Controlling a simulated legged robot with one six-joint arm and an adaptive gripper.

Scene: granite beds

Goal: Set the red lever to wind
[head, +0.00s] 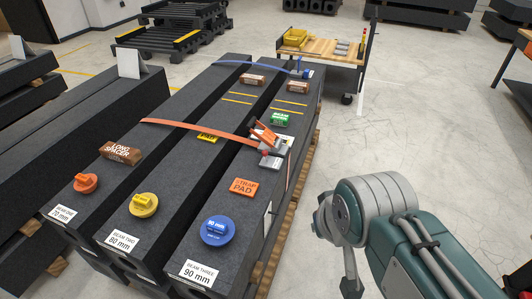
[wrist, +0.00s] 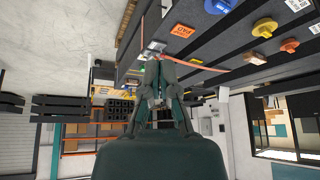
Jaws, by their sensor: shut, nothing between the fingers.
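The red lever (head: 264,133) is an orange-red handle on a small grey ratchet. It sits on beam three at the right end of the orange strap (head: 205,129) and looks tilted up from the beam. A small grey plate (head: 271,162) lies just in front of it. Any lettering there is too small to read. My gripper (wrist: 157,62) is shut and empty in the wrist view. Its fingertips overlap the ratchet area in the picture and partly hide it; I cannot tell the gap. In the head view my arm is right of the beams, and the fingers cannot be made out.
An orange strap pad (head: 243,187) and a blue disc (head: 217,230) lie nearer on beam three. A green block (head: 280,118) lies beyond the lever. A blue strap (head: 232,63) crosses farther back. A cart (head: 325,50) stands behind. The floor on the right is clear.

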